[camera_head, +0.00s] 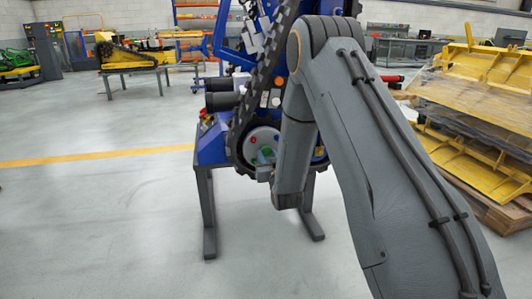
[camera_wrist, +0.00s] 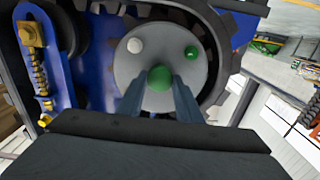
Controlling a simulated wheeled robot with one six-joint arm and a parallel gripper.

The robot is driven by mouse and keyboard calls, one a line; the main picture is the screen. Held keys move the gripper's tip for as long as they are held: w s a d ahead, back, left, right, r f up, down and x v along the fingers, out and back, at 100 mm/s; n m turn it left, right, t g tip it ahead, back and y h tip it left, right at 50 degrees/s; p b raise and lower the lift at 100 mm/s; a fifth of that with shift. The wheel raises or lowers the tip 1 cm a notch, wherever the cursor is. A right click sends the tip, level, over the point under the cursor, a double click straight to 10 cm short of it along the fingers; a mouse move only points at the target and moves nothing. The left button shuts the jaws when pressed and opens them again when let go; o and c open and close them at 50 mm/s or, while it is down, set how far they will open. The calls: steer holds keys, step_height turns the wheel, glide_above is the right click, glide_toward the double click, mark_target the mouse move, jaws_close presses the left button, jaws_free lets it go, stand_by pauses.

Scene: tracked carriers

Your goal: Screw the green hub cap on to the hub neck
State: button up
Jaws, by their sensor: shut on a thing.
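My gripper (camera_wrist: 160,88) is shut on the round green hub cap (camera_wrist: 159,78), with a finger on each side of it. The cap is in front of the middle of the grey hub disc (camera_wrist: 143,68). The hub neck is hidden behind the cap, so I cannot tell whether the two touch. A white knob (camera_wrist: 135,45) and a smaller green knob (camera_wrist: 191,51) sit on the disc. In the head view, my gripper (camera_head: 265,168) is at the hub face (camera_head: 259,139), low on the tracked carrier.
A dark toothed track (camera_wrist: 224,65) curves around the hub. A blue side plate with a yellow spring (camera_wrist: 38,70) is on the left in the wrist view. The carrier rests on a grey stand (camera_head: 206,210). Yellow panels (camera_head: 468,130) are stacked at right.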

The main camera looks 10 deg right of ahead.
steer(key=m+p, duration=0.1)
steer(key=m, duration=0.6)
steer(key=shift+m+p, duration=0.35)
steer(key=shift+m, duration=0.95)
steer(key=shift+m, duration=1.2)
steer(key=m+p, duration=0.1)
steer(key=m, duration=0.2)
steer(key=shift+m, duration=0.3)
steer(key=m, duration=0.3)
steer(key=shift+d+m+p, duration=0.1)
steer(key=shift+m+p, duration=0.2)
steer(key=shift+m, duration=0.1)
